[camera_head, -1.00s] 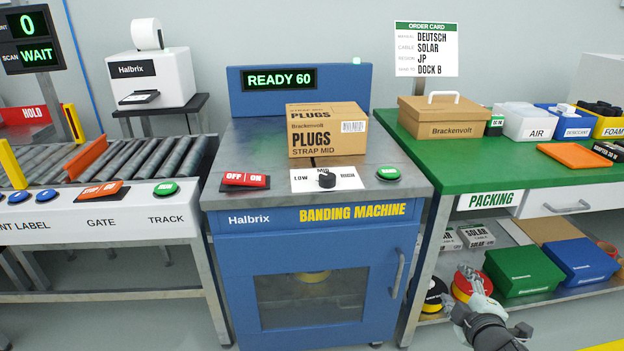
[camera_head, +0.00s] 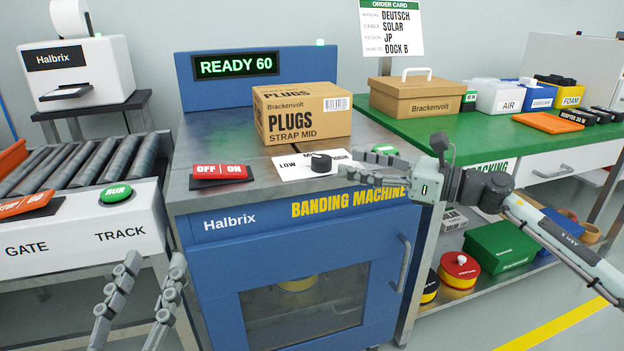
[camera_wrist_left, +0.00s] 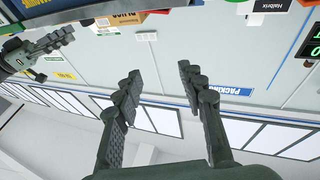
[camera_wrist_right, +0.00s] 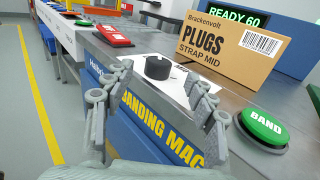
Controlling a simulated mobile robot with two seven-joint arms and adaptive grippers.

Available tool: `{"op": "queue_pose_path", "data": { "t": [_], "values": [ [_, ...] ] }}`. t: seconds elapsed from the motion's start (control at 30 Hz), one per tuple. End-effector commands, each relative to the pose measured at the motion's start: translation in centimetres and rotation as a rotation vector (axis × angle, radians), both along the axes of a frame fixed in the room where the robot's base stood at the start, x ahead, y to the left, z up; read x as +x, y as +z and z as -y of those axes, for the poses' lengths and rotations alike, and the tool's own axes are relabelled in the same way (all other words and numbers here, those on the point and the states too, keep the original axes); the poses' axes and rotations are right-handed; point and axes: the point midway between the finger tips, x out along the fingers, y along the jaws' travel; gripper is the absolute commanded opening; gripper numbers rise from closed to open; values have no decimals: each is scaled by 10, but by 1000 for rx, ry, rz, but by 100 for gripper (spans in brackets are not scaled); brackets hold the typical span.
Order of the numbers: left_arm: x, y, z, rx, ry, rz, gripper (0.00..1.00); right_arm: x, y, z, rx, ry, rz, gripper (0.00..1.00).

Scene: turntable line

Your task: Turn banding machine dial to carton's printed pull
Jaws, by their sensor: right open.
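The banding machine (camera_head: 300,240) is blue with a metal top, and its display (camera_head: 236,65) reads READY 60. Its black dial (camera_head: 320,162) sits on a white plate marked LOW, MID and HIGH; the pointer's setting is too small to tell. The carton (camera_head: 302,114) on top is printed PLUGS, STRAP MID. My right gripper (camera_head: 362,170) is open just right of the dial. In the right wrist view the dial (camera_wrist_right: 158,67) stands beyond and between the open fingers (camera_wrist_right: 160,98), apart from them. My left gripper (camera_head: 152,275) is open and empty, low in front of the roller track.
A red OFF/ON switch (camera_head: 220,172) lies left of the dial. The green BAND button (camera_wrist_right: 264,127) is close to the right gripper's finger. The green packing table (camera_head: 455,140) stands on the right, the roller track (camera_head: 85,170) on the left.

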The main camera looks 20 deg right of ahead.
Motion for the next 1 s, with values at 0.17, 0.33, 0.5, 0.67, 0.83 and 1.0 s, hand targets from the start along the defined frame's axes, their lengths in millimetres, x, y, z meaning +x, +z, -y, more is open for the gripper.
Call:
{"op": "queue_pose_path", "data": {
  "t": [0.17, 0.33, 0.5, 0.67, 0.83, 1.0],
  "values": [
    [-21, 40, 4, -86, -24, 180, 40, 0, -11, 0, 2, 0, 1, 56],
    [-25, 47, 5, -96, -29, 194, 40, 6, -9, -7, 6, 0, 1, 56],
    [-22, 39, 8, -78, -33, 137, 40, 24, -7, -26, 7, 0, 3, 56],
    [-20, 31, 10, -62, -36, 85, 40, 41, -8, -44, 5, 0, 2, 56],
    [-19, 26, 11, -52, -37, 55, 40, 52, -10, -55, 4, -1, 0, 56],
    [-18, 25, 12, -50, -38, 49, 40, 53, -11, -58, 4, 0, -1, 56]
  ]
}}
